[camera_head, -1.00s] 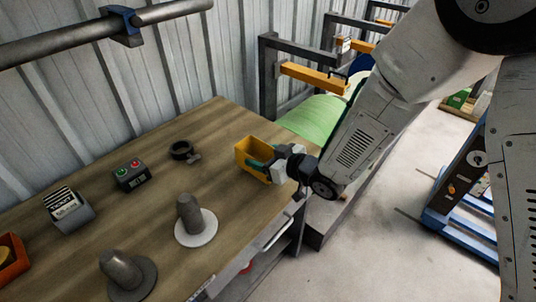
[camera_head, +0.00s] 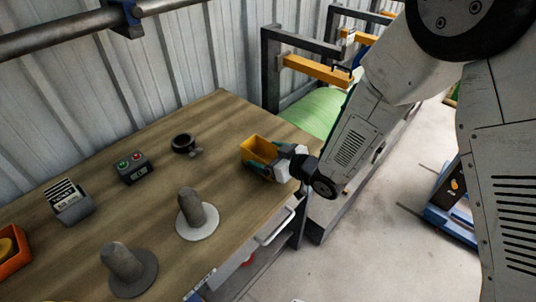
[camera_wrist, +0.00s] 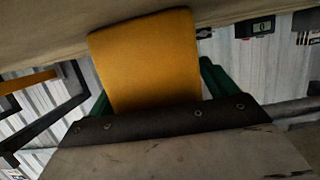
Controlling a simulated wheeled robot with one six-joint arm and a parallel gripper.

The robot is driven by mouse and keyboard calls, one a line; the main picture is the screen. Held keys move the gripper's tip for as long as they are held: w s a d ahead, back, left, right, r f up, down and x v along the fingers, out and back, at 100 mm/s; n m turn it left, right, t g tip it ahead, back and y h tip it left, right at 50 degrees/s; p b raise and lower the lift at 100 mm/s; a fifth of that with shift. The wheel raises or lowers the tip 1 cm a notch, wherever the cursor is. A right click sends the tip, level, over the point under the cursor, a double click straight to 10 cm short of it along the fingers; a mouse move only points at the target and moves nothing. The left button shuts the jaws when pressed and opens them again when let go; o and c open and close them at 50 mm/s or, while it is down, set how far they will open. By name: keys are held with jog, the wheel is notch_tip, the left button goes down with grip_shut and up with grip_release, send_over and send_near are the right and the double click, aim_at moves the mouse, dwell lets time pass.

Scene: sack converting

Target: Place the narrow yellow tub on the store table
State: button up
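The narrow yellow tub (camera_head: 257,149) is at the right end of the wooden table (camera_head: 225,120), upright and close to the tabletop. I cannot tell whether it touches the wood. My gripper (camera_head: 268,163) comes from the right, with its green fingers around the tub. In the wrist view the yellow tub (camera_wrist: 148,60) fills the space between the green fingers (camera_wrist: 155,88), one on each side. The tub's far side and base are hidden in the wrist view.
On the table stand a round grey post (camera_head: 190,208), another post (camera_head: 122,262), a button box (camera_head: 133,168), a black ring (camera_head: 184,144), a ticket holder (camera_head: 68,202) and an orange bin (camera_head: 12,252). Bare wood lies left of the tub. A metal wall rises behind.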

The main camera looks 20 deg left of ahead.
jog(key=shift+d+r, duration=0.1)
jog(key=shift+r, duration=0.1)
jog(key=v, duration=1.1)
jog(key=shift+d, duration=0.3)
jog(key=shift+r, duration=0.15)
